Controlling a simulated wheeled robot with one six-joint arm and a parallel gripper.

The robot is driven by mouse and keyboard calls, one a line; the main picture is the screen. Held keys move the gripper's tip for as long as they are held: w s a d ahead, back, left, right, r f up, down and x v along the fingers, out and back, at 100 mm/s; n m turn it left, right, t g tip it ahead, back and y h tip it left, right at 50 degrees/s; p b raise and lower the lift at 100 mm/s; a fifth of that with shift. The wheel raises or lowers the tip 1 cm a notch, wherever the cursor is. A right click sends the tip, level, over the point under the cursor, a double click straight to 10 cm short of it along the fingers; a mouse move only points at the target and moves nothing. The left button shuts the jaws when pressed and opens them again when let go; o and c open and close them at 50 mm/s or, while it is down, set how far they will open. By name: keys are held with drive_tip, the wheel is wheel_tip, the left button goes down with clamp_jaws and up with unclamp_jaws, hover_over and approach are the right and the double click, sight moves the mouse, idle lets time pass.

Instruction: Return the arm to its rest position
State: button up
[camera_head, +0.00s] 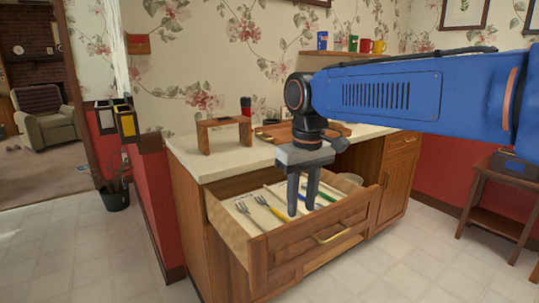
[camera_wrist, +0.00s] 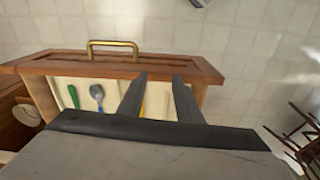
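My blue arm (camera_head: 400,92) reaches in from the right in the head view. My gripper (camera_head: 301,206) points down over the open drawer (camera_head: 335,238) of the wooden cabinet. In the wrist view my gripper (camera_wrist: 160,78) shows two dark fingers apart, with nothing held between them. Forks (camera_head: 247,220) and other cutlery lie in the drawer. The wrist view shows a green-handled piece (camera_wrist: 73,96) and a blue spoon (camera_wrist: 97,93). The fingers hide part of the drawer's contents. I cannot tell the exact height of the fingertips above the cutlery.
The drawer front with its brass handle (camera_wrist: 113,43) juts out from the cabinet. The white countertop (camera_head: 190,150) carries a small wooden stand (camera_head: 224,121). A shelf (camera_head: 345,54) with mugs hangs on the wall behind. A side table (camera_head: 487,206) stands at right. The floor in front is clear.

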drive_tip(key=s+d+f+m+t, duration=0.2)
drive_tip(key=s+d+f+m, duration=0.1)
drive_tip(key=s+d+f, duration=0.4)
drive_tip(key=s+d+f+m+t, duration=0.2)
drive_tip(key=s+d+f, duration=0.6)
drive_tip(key=s+d, duration=0.3)
drive_tip(key=d, duration=0.3)
drive_tip(key=shift+s+d+f+m, duration=0.15)
drive_tip(key=shift+s+d+m, duration=0.05)
drive_tip(key=shift+s+m, duration=0.2)
